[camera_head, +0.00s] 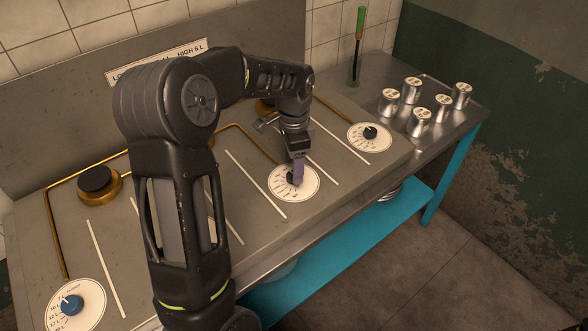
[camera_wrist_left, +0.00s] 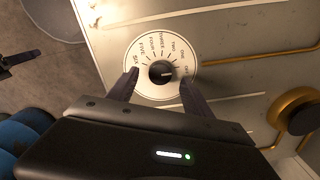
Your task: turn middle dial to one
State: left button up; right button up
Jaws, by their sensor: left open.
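The middle dial (camera_head: 281,190) is a round white plate with a black knob on the sloping panel. In the left wrist view the dial (camera_wrist_left: 142,61) shows labels from OFF and ONE round to SIX. The white mark on its knob (camera_wrist_left: 161,72) points right, towards the OFF side. My left gripper (camera_head: 297,177) is at the dial from above, and its fingertips (camera_wrist_left: 160,80) stand open on either side of the knob, apart from it as far as I can see. A dark shape (camera_wrist_left: 16,57) at that view's left edge looks like my right gripper; its jaws are unclear.
A dial with a blue knob (camera_head: 70,304) sits at the front left, and another black-knobbed dial (camera_head: 370,133) at the right. Brass burners and pipes (camera_head: 97,182) lie behind.

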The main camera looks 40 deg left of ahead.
pick_arm(q)
jog(key=shift+f, duration=1.3)
grip_shut()
